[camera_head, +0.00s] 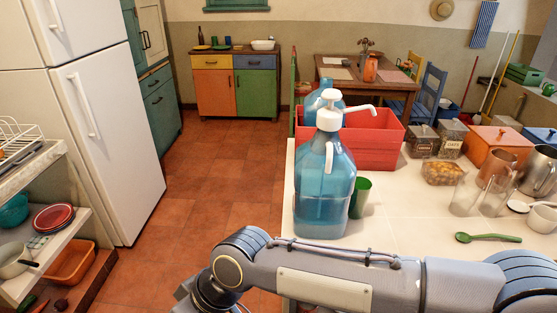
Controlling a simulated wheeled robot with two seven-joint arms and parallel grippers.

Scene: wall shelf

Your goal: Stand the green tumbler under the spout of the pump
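A large blue jug (322,190) with a white pump (328,118) on top stands upright at the left side of the white table. The pump's spout (360,109) points to the right. The green tumbler (362,200) stands upright close to the right side of the jug, partly hidden by it. The spout tip is above the tumbler in the picture, slightly right of its middle; I cannot tell whether it is directly overhead. My arm crosses the bottom foreground from the right. Neither gripper shows.
A red crate (377,146) stands behind the jug, with another blue bottle (322,87) there. The table (405,220) between tumbler and glasses is clear.

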